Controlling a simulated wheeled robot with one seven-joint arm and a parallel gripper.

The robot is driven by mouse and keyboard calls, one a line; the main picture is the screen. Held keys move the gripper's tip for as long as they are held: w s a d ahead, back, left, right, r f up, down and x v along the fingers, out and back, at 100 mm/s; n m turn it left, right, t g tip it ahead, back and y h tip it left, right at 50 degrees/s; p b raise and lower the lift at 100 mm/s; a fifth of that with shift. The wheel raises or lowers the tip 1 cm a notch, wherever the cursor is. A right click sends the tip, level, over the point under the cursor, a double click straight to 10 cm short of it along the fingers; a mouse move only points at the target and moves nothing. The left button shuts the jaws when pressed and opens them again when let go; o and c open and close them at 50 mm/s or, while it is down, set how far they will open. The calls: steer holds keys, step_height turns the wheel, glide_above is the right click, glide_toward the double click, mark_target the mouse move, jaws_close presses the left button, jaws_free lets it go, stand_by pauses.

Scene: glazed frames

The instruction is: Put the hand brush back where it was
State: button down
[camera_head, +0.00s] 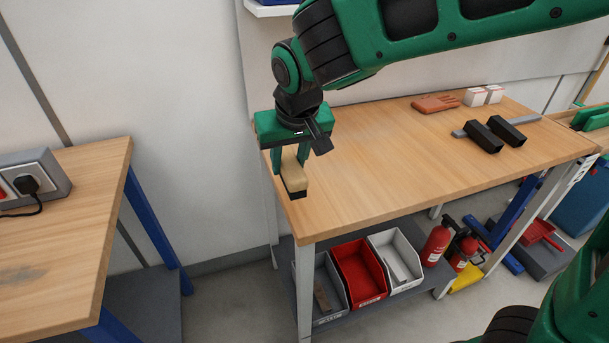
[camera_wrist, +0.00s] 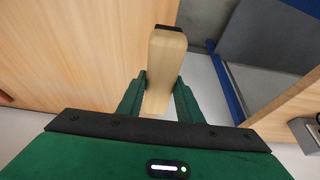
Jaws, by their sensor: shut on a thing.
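The hand brush (camera_head: 294,172) has a pale wooden body with a dark end. My gripper (camera_head: 290,152) is shut on it. In the head view the brush hangs dark end down at the left end of the right-hand wooden workbench (camera_head: 365,165). I cannot tell whether it touches the bench top. In the wrist view the brush (camera_wrist: 164,58) sits between the two green fingers of my gripper (camera_wrist: 161,84), its dark end pointing away. The bench top (camera_wrist: 70,50) lies to its left and the floor gap to its right.
Grey, red (camera_head: 360,273) and white bins stand on the shelf below. Another table (camera_head: 75,225) with a socket box stands left, across a gap. The bench middle is clear.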

steer(key=w+d+f, duration=0.1)
steer(key=w, duration=0.1)
steer(key=w+d+f, duration=0.2)
steer(key=shift+w+d+f, duration=0.2)
steer(key=shift+d+f, duration=0.05)
steer(key=shift+f, duration=1.95)
steer(key=c, duration=1.3)
jaws_free()
steer(key=shift+f, duration=0.1)
steer(key=shift+o, duration=0.2)
steer(key=v, duration=1.2)
